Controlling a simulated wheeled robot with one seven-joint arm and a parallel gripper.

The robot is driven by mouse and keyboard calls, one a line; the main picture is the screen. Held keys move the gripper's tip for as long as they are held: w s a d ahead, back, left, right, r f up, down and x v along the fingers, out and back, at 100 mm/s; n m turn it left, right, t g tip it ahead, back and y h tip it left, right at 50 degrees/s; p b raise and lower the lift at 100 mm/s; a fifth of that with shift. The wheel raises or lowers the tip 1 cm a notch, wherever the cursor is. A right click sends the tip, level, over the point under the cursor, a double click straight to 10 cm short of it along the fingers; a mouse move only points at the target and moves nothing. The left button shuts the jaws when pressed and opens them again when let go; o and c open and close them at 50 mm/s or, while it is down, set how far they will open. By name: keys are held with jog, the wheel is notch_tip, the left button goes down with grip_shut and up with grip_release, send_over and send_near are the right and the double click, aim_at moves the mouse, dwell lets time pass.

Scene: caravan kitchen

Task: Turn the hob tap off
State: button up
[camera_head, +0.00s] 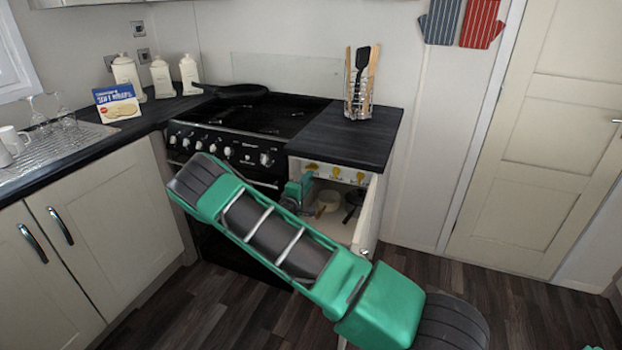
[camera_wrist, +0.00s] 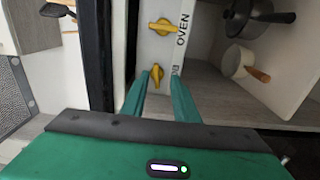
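Several yellow taps sit in a row on a white panel (camera_head: 325,168) at the top of the open cupboard under the worktop. In the wrist view, one yellow tap (camera_wrist: 162,26) stands beside the word OVEN. Another yellow tap (camera_wrist: 157,72) lies at my fingertips, its handle turned differently from the oven tap's. Its label is mostly hidden by a finger, so I cannot read it as the hob's. My gripper (camera_wrist: 163,73) is open, with a gap between the fingers and the tap near the left fingertip; contact is unclear. In the head view, my gripper (camera_head: 300,188) is at the cupboard's left side.
The cupboard door (camera_head: 368,220) stands open to the right of my gripper. Pans (camera_wrist: 238,62) sit inside the cupboard. The cooker (camera_head: 235,145) with its knobs is to the left, partly behind my arm. A utensil holder (camera_head: 357,105) stands on the worktop. Floor is clear at right.

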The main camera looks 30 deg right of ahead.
jog(key=shift+v, duration=2.25)
